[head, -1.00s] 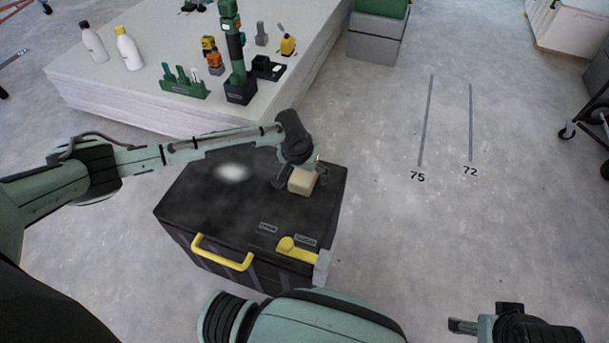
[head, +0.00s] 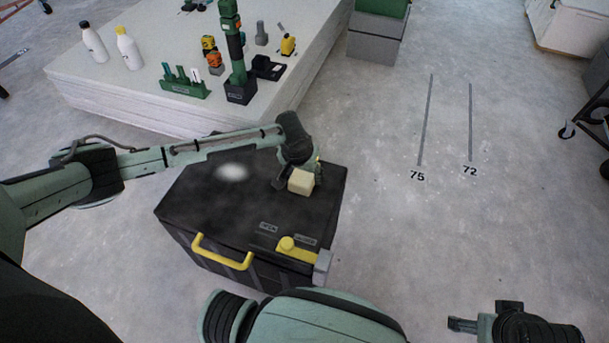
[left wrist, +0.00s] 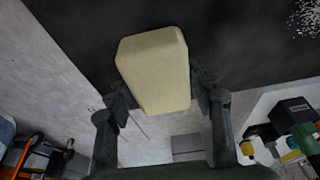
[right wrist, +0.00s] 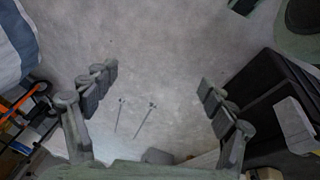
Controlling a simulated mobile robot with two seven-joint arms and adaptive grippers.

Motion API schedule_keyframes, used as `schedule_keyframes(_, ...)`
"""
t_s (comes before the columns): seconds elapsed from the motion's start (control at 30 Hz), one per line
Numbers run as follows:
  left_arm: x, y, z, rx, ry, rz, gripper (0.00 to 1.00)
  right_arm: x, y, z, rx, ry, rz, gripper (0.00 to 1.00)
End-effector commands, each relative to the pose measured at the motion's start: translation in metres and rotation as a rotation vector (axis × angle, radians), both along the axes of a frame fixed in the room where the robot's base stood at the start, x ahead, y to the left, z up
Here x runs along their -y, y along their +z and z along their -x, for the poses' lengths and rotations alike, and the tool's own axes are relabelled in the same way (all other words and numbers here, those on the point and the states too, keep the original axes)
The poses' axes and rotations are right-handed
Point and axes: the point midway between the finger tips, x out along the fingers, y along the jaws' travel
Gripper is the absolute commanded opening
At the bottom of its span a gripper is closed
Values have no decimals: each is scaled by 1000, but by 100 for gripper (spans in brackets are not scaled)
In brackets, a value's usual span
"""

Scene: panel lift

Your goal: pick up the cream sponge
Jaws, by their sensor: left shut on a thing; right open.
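The cream sponge (head: 301,182) is a pale block at the right end of the black box's top in the head view. My left gripper (head: 297,184) is shut on it, and the arm reaches in from the left over the box. In the left wrist view the sponge (left wrist: 155,70) sits between the two fingers (left wrist: 162,92), which touch its sides. I cannot tell for sure whether it is clear of the box top. My right gripper (right wrist: 158,88) is open and empty above the floor; it also shows at the lower right of the head view (head: 480,325).
The black box (head: 215,205) has a yellow handle (head: 222,252) and a yellow latch (head: 295,248) on its front. Behind it a stack of white panels (head: 130,105) bears bottles (head: 128,48), a green rack (head: 184,88) and tools.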

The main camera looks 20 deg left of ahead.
Motion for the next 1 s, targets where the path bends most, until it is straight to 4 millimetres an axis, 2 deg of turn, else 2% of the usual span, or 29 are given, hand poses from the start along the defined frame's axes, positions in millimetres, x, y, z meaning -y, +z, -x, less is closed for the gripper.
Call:
schedule_keyframes(0.33, -1, 5, -1, 2, 0, -2, 28, 0, -8, 0, 1, 0, 0, 84)
schedule_keyframes(0.47, 0, 26, -1, 2, 1, 1, 28, 0, -5, -2, 5, 2, -2, 84)
schedule_keyframes(0.57, 1, 48, -1, 3, 0, 3, 28, 0, -16, -4, -3, 2, -6, 84)
schedule_keyframes(0.6, -5, 52, -7, 3, 4, -1, 28, -1, -22, -6, -6, 1, -8, 84)
schedule_keyframes(1.0, -53, 100, -75, 2, 3, 1, 28, -1, -17, -3, -3, 2, -6, 84)
